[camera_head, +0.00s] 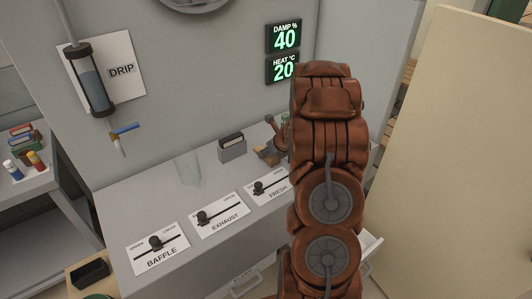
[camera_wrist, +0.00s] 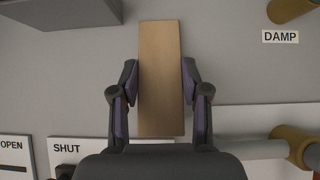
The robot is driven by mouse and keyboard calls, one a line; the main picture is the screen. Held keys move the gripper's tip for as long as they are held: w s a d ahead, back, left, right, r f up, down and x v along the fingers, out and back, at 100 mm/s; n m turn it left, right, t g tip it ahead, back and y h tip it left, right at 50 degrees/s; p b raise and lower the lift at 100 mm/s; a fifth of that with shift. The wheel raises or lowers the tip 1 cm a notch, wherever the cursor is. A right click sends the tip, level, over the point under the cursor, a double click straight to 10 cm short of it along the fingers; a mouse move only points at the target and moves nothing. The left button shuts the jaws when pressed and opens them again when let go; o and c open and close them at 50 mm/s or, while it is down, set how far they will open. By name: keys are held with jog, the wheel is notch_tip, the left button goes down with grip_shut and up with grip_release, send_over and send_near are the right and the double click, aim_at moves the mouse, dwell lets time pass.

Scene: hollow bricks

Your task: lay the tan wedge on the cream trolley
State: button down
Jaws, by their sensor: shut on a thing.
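The tan wedge (camera_wrist: 160,40) is a long, flat-looking tan block between the two fingers of my gripper (camera_wrist: 160,85) in the wrist view. The fingers press on its long sides, and its far end sticks out beyond them. A grey surface lies behind it; whether the wedge touches it I cannot tell. In the head view my arm hides most of the gripper, and a small tan patch (camera_head: 268,153) shows beside the arm on the grey bench. I cannot make out the cream trolley with certainty in either view.
The grey bench (camera_head: 150,215) carries BAFFLE, EXHAUST and FRESH slider cards, a clear thing (camera_head: 188,166) and a grey box (camera_head: 232,148). A low tan-topped stand (camera_head: 78,270) with a dark bin is at bottom left. A large cream panel (camera_head: 455,150) stands at right.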

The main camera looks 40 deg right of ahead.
jog(key=shift+f, duration=0.2)
jog(key=c, duration=0.6)
grip_release()
jog(key=shift+r, duration=0.1)
jog(key=shift+o, duration=0.2)
jog(key=shift+r, duration=0.2)
jog(key=b+v, duration=0.2)
jog(key=v, duration=1)
jog(key=shift+b, duration=0.4)
